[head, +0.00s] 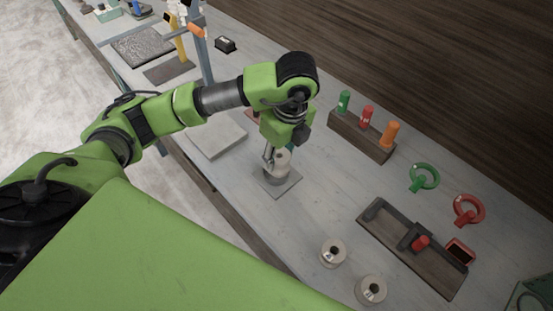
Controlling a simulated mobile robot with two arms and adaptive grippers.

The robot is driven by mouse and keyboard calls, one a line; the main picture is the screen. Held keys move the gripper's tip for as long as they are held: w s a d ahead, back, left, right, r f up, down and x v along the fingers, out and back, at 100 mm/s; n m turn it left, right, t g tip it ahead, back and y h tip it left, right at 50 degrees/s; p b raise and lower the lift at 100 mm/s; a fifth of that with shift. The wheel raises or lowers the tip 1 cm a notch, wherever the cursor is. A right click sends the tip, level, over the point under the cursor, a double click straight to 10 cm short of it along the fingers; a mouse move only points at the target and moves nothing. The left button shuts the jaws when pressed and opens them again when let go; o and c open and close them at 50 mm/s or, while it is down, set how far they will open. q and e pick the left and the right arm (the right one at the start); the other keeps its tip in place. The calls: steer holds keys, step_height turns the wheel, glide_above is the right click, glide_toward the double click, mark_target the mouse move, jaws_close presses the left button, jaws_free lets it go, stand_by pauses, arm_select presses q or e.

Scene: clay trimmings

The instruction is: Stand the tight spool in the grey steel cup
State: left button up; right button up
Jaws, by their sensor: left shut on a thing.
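My left gripper (274,155) reaches down over the bench and is shut on a pale beige spool (283,159). The spool is upright, directly over the grey steel cup (273,179), with its lower end at the cup's mouth. I cannot tell how deep it sits in the cup. The cup stands on a grey square plate (288,186). The gripper hides part of the spool. My right gripper is not in view.
Two more pale spools (333,252) (371,290) stand near the front edge. A dark tray (435,274) with a red piece lies at right. A wooden block (362,137) holds green, red and orange pieces behind. Green and red rings (424,177) (468,211) lie beyond the tray.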

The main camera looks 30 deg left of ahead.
mark_target(277, 154)
arm_select(q)
steer(key=f, duration=0.1)
steer(key=w+a+f, duration=0.1)
steer(key=w+f+p, duration=0.1)
steer(key=shift+w+a+f, duration=0.15)
steer(key=shift+a, duration=0.25)
steer(key=f, duration=0.1)
steer(key=f+p, duration=0.2)
steer(key=shift+w+a, duration=0.2)
steer(key=shift+w, duration=0.05)
steer(key=shift+f, duration=0.45)
steer(key=shift+f, duration=0.15)
steer(key=o, duration=1.4)
